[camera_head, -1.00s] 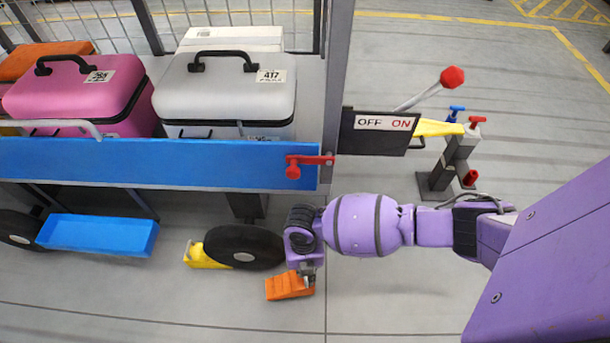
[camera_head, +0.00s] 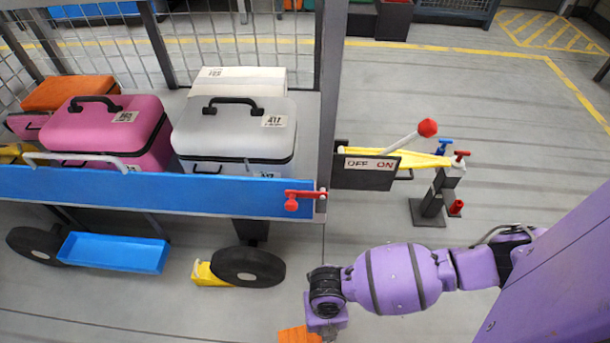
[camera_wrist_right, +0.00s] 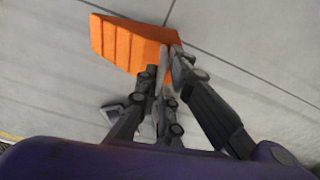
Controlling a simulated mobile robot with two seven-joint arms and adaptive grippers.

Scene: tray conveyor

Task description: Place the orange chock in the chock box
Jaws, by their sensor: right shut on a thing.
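The orange chock (camera_head: 298,335) is at the bottom edge of the head view, partly cut off. In the right wrist view, the chock (camera_wrist_right: 130,43) is a ribbed wedge with one end at the fingertips of my right gripper (camera_wrist_right: 168,68). My right gripper is shut on that end. Whether the chock is clear of the floor is hard to tell. The chock box, an open blue tray (camera_head: 118,239), sits low under the cart at the left and looks empty. My left gripper is in neither view.
A black wheel (camera_head: 248,267) with a yellow chock (camera_head: 208,275) stands between the tray and my right arm. The cart's blue side rail (camera_head: 150,192) is above, with a red latch (camera_head: 305,197). Floor in front is open.

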